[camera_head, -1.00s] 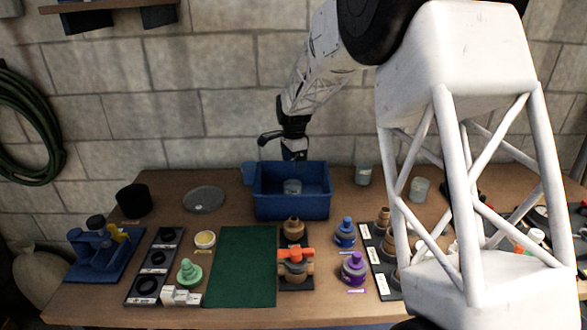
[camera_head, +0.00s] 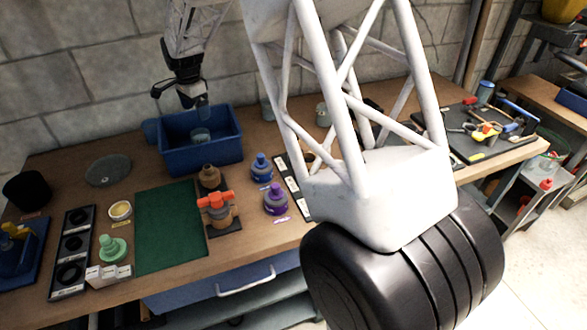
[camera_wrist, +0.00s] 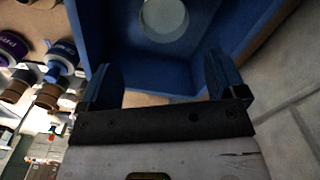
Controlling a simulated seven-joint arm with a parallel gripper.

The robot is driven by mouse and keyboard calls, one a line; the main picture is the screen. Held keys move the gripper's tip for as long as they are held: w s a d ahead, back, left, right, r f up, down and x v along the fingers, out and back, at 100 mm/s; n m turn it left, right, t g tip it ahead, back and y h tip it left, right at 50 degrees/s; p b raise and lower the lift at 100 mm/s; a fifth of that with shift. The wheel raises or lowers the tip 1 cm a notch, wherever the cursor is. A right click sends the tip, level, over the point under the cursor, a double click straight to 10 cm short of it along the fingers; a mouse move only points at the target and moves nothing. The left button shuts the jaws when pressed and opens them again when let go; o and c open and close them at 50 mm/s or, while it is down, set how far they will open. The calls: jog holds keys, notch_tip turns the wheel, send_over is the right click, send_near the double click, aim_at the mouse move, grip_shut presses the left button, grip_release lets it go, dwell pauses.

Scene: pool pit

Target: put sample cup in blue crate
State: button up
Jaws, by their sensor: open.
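A pale translucent sample cup (camera_head: 201,137) stands inside the blue crate (camera_head: 203,161) at the back of the bench. In the wrist view the cup (camera_wrist: 163,18) shows as a pale round shape against the blue of the crate (camera_wrist: 225,22), beyond the fingers and apart from them. My gripper (camera_head: 199,108) is over the back part of the crate, pointing down. In the wrist view my gripper (camera_wrist: 163,78) has its two fingers spread wide with nothing between them. The lower part of the cup is partly hidden by the crate's front wall.
Other translucent cups (camera_head: 322,115) stand right of the crate, partly behind my arm. A bluish mug (camera_head: 150,131) is beside its left side. In front are a green mat (camera_head: 170,228), a brown-and-orange fitting (camera_head: 216,208), and blue (camera_head: 261,167) and purple (camera_head: 275,200) fittings.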

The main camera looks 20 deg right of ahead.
jog(key=s+d+r+n, duration=0.2)
jog(key=s+d+r, duration=0.15)
jog(key=s, duration=0.45)
jog(key=s+d+r+n+t, duration=0.1)
jog(key=s+d+r+n, duration=0.15)
jog(key=s+r, duration=0.45)
jog(key=s+d+r+n, duration=0.2)
jog(key=s+d, duration=0.2)
jog(key=s, duration=0.6)
jog(key=s+d+f+n, duration=0.1)
jog(key=s+d+n, duration=0.1)
jog(key=s, duration=1.1)
jog(key=s+d+f+n+t, duration=0.1)
jog(key=s+n, duration=0.3)
jog(key=s, duration=1)
jog(key=shift+s+d+f+n+t, duration=0.25)
jog(key=shift+d+n+t, duration=0.1)
jog(key=shift+d, duration=0.55)
